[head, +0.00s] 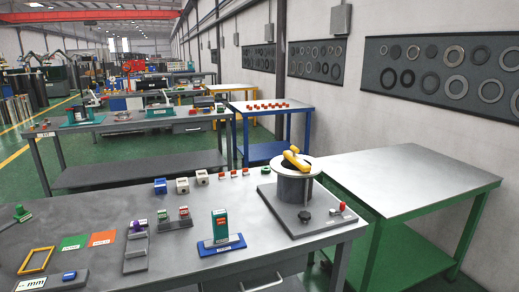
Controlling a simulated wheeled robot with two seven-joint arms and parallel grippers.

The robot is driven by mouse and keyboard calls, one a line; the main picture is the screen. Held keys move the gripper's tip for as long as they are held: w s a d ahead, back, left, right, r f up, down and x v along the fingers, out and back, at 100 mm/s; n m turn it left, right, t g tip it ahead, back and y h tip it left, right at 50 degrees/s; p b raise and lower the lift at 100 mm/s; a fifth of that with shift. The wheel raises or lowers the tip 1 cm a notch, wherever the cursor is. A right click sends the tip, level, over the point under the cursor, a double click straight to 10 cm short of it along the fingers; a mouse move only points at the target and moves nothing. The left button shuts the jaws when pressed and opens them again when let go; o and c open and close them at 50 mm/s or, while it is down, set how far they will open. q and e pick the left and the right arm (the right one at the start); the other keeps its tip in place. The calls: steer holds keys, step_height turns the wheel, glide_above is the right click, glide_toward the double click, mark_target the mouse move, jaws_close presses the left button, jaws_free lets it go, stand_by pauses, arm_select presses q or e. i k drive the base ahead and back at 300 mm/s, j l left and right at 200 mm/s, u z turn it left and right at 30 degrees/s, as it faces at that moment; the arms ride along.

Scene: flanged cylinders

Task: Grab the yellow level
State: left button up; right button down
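A yellow level (296,158) lies on top of a dark flanged cylinder (293,188), across its pale flange, at the right part of the near grey table. The cylinder stands on a grey base plate (318,222) that also carries a black knob and a red-tipped part. Neither of my grippers shows in the head view.
The near table (180,258) also holds a green block on a blue base (220,232), a yellow frame (36,260), green and orange plates, and small blocks. A green-framed table (410,180) with a bare top stands to the right. More workbenches stand behind.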

mark_target(303, 167)
steer(key=i+l+z, duration=0.45)
steer(key=i+z, duration=0.25)
steer(key=i, duration=0.2)
